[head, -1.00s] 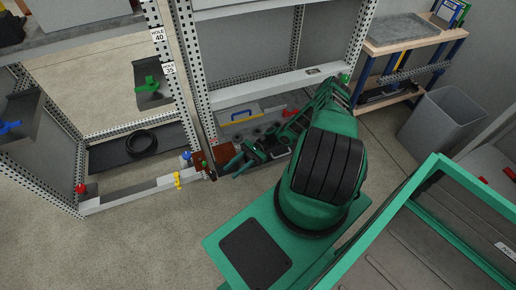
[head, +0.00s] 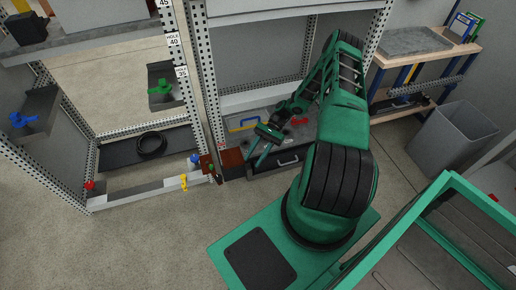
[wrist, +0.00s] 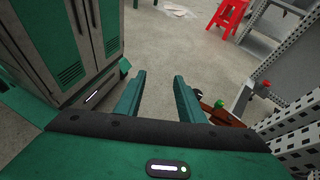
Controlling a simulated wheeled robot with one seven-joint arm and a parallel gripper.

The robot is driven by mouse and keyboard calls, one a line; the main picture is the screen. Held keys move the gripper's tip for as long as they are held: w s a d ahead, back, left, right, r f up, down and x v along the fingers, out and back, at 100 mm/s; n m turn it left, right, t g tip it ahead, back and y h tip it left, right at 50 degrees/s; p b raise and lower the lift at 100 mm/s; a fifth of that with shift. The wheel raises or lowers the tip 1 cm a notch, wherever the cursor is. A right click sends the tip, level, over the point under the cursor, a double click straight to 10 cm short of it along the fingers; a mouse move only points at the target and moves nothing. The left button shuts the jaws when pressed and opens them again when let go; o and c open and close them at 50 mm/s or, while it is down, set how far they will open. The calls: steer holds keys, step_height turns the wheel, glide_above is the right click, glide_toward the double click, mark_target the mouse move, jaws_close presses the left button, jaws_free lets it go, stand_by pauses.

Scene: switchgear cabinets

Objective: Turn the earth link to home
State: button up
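No part is labelled as the earth link, so I cannot tell for sure which one it is. Coloured handles sit on the cabinet frames: a green one (head: 161,87), a blue one (head: 20,120), a yellow one (head: 184,183) and a red one (head: 90,186). A small green knob (head: 211,167) is at the foot of the middle post, by a red-brown part; it also shows in the wrist view (wrist: 219,104). My gripper (head: 256,163) is to the right of that knob, before the right bay. In the wrist view its fingers (wrist: 157,90) are apart and empty.
A dark drawer front (head: 288,162) and a toolbox (head: 243,122) are low in the right bay, near my gripper. A workbench (head: 415,55) and grey bin (head: 452,138) stand to the right. A red stool (wrist: 229,15) and green cabinet (wrist: 65,45) show in the wrist view. Front-left floor is clear.

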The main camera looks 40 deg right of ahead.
steer(key=shift+n+g+h, duration=0.3)
steer(key=shift+n+h, duration=0.3)
steer(key=shift+h, duration=0.3)
steer(key=shift+d+r, duration=0.4)
steer(key=shift+r, duration=0.45)
steer(key=shift+d+r, duration=0.45)
steer(key=shift+r, duration=0.35)
steer(key=shift+d+r, duration=0.4)
steer(key=shift+r, duration=0.45)
steer(key=shift+c, duration=0.3)
